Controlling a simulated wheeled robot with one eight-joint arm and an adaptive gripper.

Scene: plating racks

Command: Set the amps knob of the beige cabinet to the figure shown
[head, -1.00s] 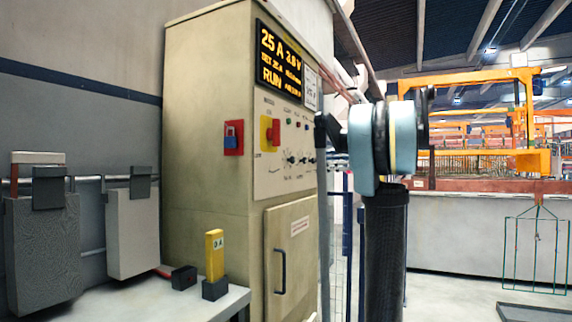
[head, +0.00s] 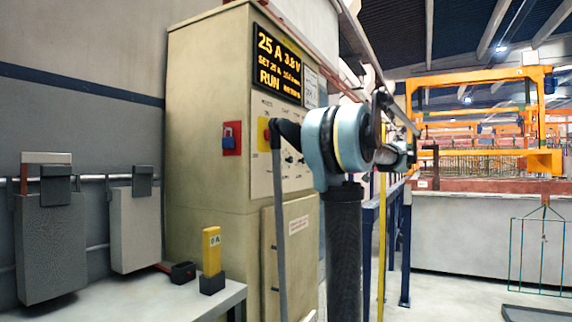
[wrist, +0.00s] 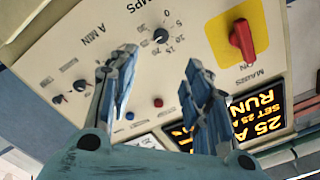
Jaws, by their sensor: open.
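The beige cabinet (head: 205,130) stands left of centre in the head view. Its lit display (head: 278,68) reads 25 A, SET 25 A and RUN. In the wrist view the panel appears turned, with the black amps knob (wrist: 160,36) beside a ring of numbers. The knob's exact pointer direction is too small to tell. My gripper (wrist: 160,60) is open and empty, its fingers apart below the amps knob in the picture and not touching it. A yellow block (head: 211,247) with a small figure ending in A stands on the bench; its digit is unclear.
The A MIN knob (wrist: 80,86) and a red-on-yellow switch (wrist: 242,40) flank the amps knob. A grey bench (head: 130,299) with a black box (head: 183,272) is at front left. My arm covers part of the panel in the head view.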

